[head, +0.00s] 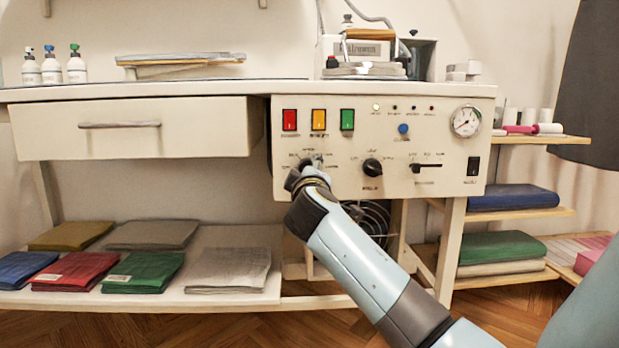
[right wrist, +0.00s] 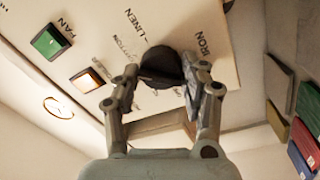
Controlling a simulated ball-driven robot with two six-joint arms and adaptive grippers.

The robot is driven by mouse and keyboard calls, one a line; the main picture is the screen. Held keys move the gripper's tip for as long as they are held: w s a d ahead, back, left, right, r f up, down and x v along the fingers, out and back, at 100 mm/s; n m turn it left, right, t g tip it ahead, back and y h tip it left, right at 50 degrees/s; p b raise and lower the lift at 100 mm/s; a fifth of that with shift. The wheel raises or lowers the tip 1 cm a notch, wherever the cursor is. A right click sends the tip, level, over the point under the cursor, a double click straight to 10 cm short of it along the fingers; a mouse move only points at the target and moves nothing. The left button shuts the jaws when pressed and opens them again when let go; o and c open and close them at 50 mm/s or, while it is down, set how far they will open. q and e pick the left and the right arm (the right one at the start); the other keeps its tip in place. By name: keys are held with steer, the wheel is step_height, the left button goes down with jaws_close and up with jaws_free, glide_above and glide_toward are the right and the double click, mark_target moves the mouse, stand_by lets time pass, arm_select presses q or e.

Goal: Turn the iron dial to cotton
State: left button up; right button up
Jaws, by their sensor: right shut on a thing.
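The iron dial (right wrist: 160,66) is a round black knob on the cream control panel (head: 430,130). In the right wrist view it sits beside the printed word IRON, with LINEN and smaller setting words around it. My right gripper (right wrist: 161,72) has one finger on each side of the dial and is shut on it. In the head view the right gripper (head: 308,167) is at the panel's lower left and hides most of the dial. I cannot tell which setting the dial points to. My left gripper is in neither view.
Red, yellow and green (head: 347,119) rocker switches sit above the dial. An iron (head: 366,60) rests on the tabletop. Folded cloths (head: 228,269) lie on the lower shelf.

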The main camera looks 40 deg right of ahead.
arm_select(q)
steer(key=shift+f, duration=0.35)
arm_select(e)
steer(key=shift+f+m, duration=0.3)
steer(key=shift+m, duration=0.3)
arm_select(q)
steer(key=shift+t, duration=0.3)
arm_select(e)
steer(key=o, duration=0.9)
steer(key=shift+o, duration=1.2)
steer(key=shift+r, duration=0.15)
steer(key=v, duration=1.2)
